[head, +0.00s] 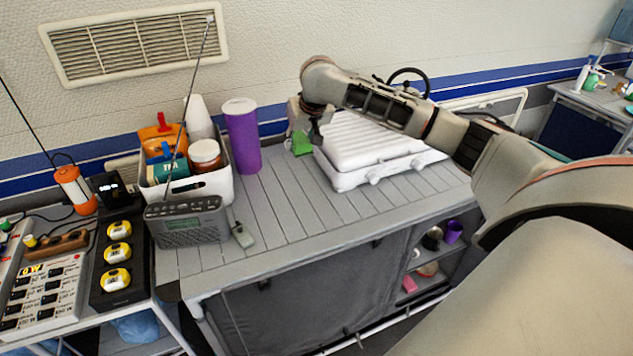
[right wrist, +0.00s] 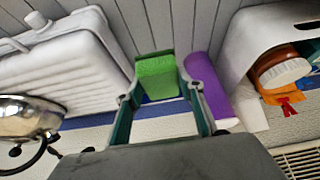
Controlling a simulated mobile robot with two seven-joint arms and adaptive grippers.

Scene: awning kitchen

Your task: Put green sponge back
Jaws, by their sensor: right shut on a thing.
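The green sponge (head: 301,143) is at the back of the slatted counter (head: 285,205), between the purple cylinder and the white ribbed appliance. My right gripper (head: 303,122) reaches it from above and is shut on it. In the right wrist view the sponge (right wrist: 157,78) sits between the two fingertips (right wrist: 158,88). I cannot tell whether the sponge touches the counter. My left gripper is not in view.
The white ribbed appliance (head: 365,145) stands close right of the sponge. The purple cylinder (head: 242,138) and a white bin (head: 215,185) of containers stand left. A grey radio (head: 187,222) with a tall antenna is in front. The counter's front middle is clear.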

